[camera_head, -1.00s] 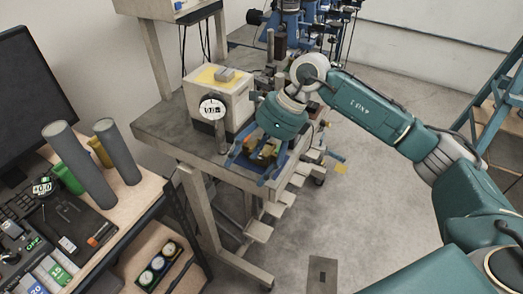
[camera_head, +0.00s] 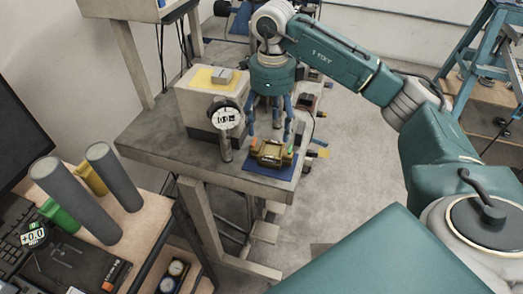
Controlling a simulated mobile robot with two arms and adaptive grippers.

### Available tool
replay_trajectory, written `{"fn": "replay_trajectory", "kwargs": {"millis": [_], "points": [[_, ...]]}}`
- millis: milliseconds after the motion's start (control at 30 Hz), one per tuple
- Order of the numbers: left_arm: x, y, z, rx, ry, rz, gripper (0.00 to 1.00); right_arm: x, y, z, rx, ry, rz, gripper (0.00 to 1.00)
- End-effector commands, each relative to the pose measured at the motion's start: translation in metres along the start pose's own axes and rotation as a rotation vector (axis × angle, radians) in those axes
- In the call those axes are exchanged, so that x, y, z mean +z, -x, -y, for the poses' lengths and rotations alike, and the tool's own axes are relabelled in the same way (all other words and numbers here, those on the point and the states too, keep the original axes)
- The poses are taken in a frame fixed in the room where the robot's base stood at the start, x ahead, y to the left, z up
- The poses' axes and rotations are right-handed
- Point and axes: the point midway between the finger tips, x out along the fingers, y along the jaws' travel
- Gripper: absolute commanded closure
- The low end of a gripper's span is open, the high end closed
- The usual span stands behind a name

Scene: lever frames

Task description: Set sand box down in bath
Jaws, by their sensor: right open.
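A brown and olive box-like thing (camera_head: 270,153), possibly the sand box, sits at the right front of the grey workbench. It has small green and orange parts at its ends. It rests on or in something flat and blue (camera_head: 262,181); I cannot tell whether this is a mat or the bath. My right gripper (camera_head: 269,133) points down just above and behind the box. Its blue fingers are spread apart with nothing held between them. My left gripper is out of view.
A pale block with a yellow top (camera_head: 204,78) and a round dial (camera_head: 226,117) stand left of the gripper on the grey workbench (camera_head: 150,137). A nearer wooden desk (camera_head: 150,222) holds two grey cylinders (camera_head: 120,178). Open floor lies to the right.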

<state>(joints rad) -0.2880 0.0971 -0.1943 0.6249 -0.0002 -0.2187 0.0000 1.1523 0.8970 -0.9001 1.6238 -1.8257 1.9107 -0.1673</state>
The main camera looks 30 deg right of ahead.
Motion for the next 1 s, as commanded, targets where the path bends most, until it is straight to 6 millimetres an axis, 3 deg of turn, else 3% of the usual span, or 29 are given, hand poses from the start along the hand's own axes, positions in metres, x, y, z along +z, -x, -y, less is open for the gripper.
{"fn": "replay_trajectory", "kwargs": {"millis": [333,700,1000], "points": [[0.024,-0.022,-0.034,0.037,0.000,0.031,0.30,0.000,-0.034,-0.001,0.002,0.000,0.000,0.30],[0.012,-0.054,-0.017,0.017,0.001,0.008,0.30,0.000,-0.079,0.000,0.001,-0.001,0.000,0.30],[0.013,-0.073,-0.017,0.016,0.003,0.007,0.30,0.000,-0.106,0.000,0.001,0.000,0.001,0.30]]}}
